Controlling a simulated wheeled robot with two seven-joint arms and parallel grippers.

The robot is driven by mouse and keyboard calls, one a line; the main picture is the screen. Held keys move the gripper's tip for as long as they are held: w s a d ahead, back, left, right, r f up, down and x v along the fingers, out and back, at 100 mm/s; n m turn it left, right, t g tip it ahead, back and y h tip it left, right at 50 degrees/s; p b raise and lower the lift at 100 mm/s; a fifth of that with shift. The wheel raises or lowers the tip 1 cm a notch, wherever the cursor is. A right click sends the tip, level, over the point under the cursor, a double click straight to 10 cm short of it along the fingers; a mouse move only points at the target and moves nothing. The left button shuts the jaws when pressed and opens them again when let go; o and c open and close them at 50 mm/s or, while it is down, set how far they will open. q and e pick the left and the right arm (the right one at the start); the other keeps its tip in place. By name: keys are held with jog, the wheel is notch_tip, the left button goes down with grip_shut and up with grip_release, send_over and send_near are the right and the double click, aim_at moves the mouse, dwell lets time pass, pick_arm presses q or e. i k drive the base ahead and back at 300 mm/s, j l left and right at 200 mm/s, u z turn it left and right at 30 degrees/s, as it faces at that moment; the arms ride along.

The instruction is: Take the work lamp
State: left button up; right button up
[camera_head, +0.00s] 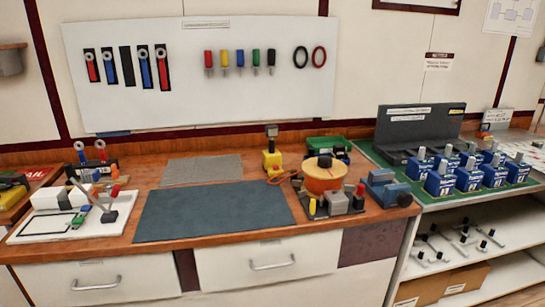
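What looks like the work lamp (272,158) stands upright at the back of the wooden bench, right of centre. It has a yellow body and a small grey head on a short stem. An orange cord (285,177) lies beside its right side. Neither of my grippers shows in the head view.
An orange round container (323,178) stands close to the lamp's right, with a grey tool block (341,201) in front and a blue vise (386,188) further right. The dark mat (213,211) and grey mat (202,169) are bare.

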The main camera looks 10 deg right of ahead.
aim_at(271, 156)
jog(key=i+u, duration=0.25)
jog(key=i, duration=0.2)
jog(key=i+l+u, duration=0.2)
jog(key=i, duration=0.25)
